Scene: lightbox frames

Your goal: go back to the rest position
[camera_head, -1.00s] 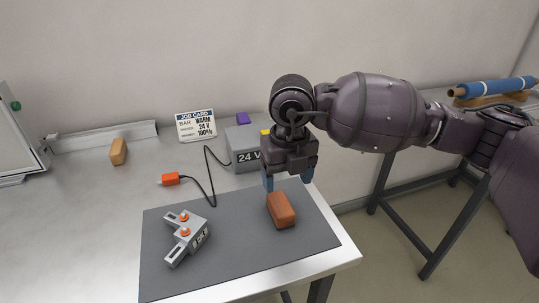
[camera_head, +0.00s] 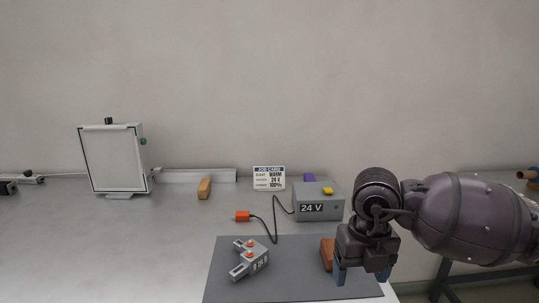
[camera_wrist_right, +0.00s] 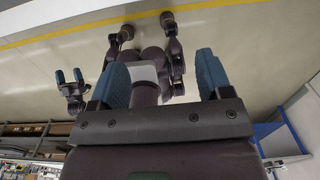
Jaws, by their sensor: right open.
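My right gripper (camera_head: 361,276) is in the head view, over the right part of the grey mat (camera_head: 225,285), fingers pointing down. It is open, and its blue fingers show apart and empty in the right wrist view (camera_wrist_right: 162,80). A reddish-brown block (camera_head: 327,255) lies on the mat just left of it, partly hidden by the gripper. My left gripper (camera_wrist_right: 69,77) is small at the left of the right wrist view, with its blue fingers apart and nothing seen between them. It is outside the head view.
A grey fixture (camera_head: 250,259) with orange knobs sits on the mat. Behind are a 24 V box (camera_head: 318,207), an orange connector (camera_head: 242,216), a job card (camera_head: 269,179), a tan block (camera_head: 204,188) and a white panel (camera_head: 113,160).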

